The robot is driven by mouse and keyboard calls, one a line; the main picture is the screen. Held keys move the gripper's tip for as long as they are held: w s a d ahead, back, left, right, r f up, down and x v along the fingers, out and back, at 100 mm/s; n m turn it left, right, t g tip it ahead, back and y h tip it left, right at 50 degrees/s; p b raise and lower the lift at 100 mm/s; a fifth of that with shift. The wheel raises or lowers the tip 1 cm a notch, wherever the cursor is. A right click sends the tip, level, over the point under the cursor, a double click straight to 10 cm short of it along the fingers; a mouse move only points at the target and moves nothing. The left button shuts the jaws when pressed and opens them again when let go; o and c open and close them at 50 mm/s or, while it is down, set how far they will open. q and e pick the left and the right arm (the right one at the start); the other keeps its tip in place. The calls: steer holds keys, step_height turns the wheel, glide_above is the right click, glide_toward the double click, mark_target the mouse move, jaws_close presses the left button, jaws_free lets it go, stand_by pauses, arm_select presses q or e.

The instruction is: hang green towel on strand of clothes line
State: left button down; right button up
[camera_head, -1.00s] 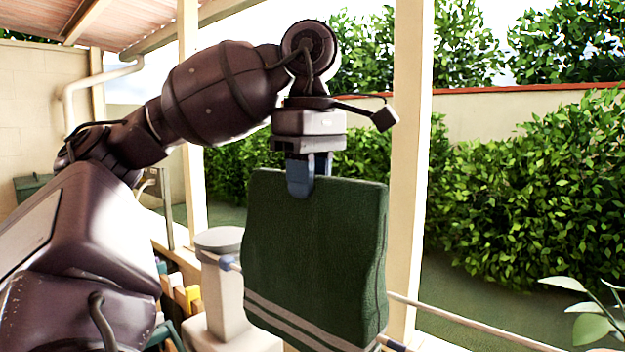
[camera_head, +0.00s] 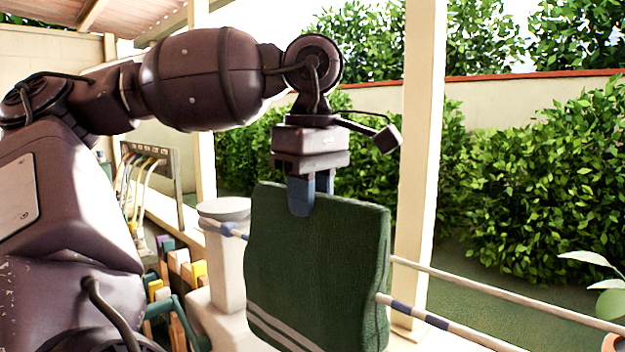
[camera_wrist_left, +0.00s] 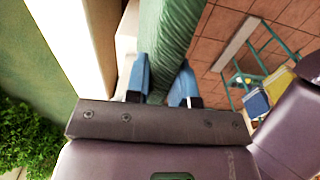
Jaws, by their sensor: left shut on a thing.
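The green towel (camera_head: 315,270) hangs down from my left gripper (camera_head: 303,198) in the head view, with pale stripes near its lower edge. The gripper is shut on the towel's top edge, and the towel (camera_wrist_left: 168,40) also shows between the blue fingers (camera_wrist_left: 160,88) in the left wrist view. The clothes line has a striped strand (camera_head: 440,320) and a plain pale strand (camera_head: 500,297). Both run from the lower right toward the towel, and the towel hides their middle parts. I cannot tell whether the towel touches either strand. My right gripper is not in view.
A white post (camera_head: 421,150) stands close behind the towel on the right. A pale pedestal (camera_head: 226,255) stands left of the towel, with a crate of colored items (camera_head: 175,275) beside it. Leaves (camera_head: 595,268) reach in at the right edge. A hedge (camera_head: 545,190) lies behind.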

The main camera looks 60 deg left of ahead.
mark_target(310, 258)
arm_select(q)
step_height(310, 258, down, 3)
steer(key=shift+r, duration=0.2)
steer(key=shift+f, duration=0.75)
steer(key=shift+f+b, duration=0.3)
steer(key=shift+f, duration=2.75)
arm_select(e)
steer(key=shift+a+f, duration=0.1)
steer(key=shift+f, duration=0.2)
arm_select(q)
steer(key=c, duration=1.1)
jaws_free()
steer(key=shift+o, duration=1.1)
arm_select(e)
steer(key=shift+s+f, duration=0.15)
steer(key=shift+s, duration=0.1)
